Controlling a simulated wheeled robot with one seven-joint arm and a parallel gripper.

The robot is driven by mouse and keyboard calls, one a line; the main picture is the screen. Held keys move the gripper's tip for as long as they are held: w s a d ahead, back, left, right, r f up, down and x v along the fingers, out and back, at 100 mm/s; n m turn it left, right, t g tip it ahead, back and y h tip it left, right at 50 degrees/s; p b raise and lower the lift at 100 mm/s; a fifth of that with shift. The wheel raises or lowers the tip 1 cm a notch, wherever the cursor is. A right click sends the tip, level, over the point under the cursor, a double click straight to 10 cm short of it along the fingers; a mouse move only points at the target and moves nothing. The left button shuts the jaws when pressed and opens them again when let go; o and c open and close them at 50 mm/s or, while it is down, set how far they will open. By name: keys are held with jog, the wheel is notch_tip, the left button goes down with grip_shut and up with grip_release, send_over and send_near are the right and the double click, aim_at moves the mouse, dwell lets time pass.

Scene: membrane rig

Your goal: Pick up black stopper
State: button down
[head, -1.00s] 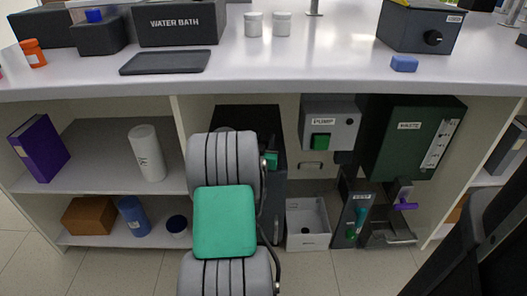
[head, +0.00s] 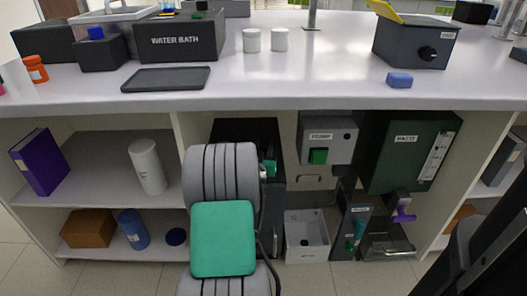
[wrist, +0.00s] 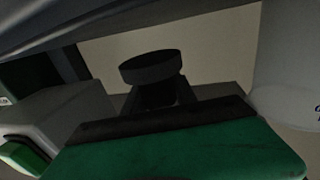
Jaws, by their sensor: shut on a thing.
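The black stopper (wrist: 150,70) shows in the wrist view as a dark round disc with a flat top. It sits upright at the tip of my gripper (wrist: 160,95). The dark fingers are shut on its lower part, which they largely hide. In the head view my grey and green arm reaches down in front of the dark unit under the bench. It hides my fingers and the stopper there.
The bench top (head: 300,80) overhangs the shelves. A green waste box (head: 407,165), a grey pump box (head: 328,140) and a white bin (head: 307,236) stand right of my arm. A white cylinder (head: 147,166) and a blue cylinder (head: 133,228) are on the left shelves.

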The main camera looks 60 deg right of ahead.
jog(key=s+a+r+p, duration=0.3)
jog(key=s+a+r, duration=0.1)
jog(key=a+r, duration=0.6)
jog(key=a, duration=0.3)
jog(key=shift+a, duration=0.2)
